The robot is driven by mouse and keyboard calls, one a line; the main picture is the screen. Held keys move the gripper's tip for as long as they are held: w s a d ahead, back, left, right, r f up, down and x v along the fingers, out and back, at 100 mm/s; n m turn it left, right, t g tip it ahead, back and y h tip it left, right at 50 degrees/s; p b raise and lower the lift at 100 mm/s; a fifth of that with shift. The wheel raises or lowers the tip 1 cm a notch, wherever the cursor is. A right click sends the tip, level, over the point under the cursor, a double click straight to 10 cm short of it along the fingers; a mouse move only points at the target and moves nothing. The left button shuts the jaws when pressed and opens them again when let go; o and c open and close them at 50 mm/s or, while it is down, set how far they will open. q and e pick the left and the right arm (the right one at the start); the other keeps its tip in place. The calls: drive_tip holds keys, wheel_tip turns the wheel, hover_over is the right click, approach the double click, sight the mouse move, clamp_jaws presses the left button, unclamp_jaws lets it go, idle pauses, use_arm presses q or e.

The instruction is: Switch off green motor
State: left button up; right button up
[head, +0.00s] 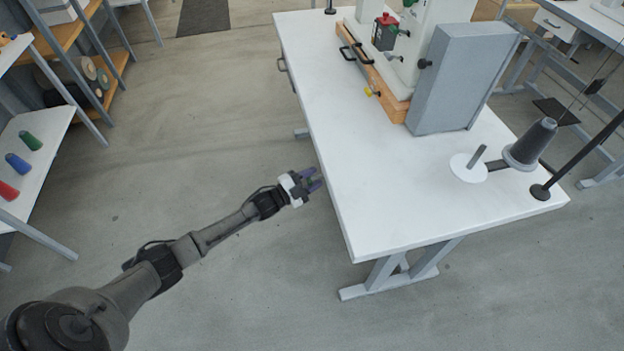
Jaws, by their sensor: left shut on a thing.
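The eyelet press stands on the white table (345,165), with a white body (428,32), a wooden base (392,103) and a large grey box (462,78). A small dark switch box (384,36) with a red top and a bit of green is on its front side. I cannot make out a green motor for certain. My left gripper (315,181) is at the table's left edge, well short of the press. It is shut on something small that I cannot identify. My right gripper is out of view.
A dark thread cone (530,145), a white disc (468,168) and a black pole (585,155) are at the table's right end. The near tabletop is clear. Shelves with spools stand at left.

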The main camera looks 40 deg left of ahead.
use_arm(q)
drive_tip(key=o, duration=0.8)
drive_tip(key=shift+s, duration=0.1)
drive_tip(key=shift+s+a, duration=0.15)
drive_tip(key=shift+s, duration=0.1)
drive_tip(key=p+v, duration=0.4)
drive_tip(key=v, duration=0.9)
drive_tip(key=shift+r, duration=0.15)
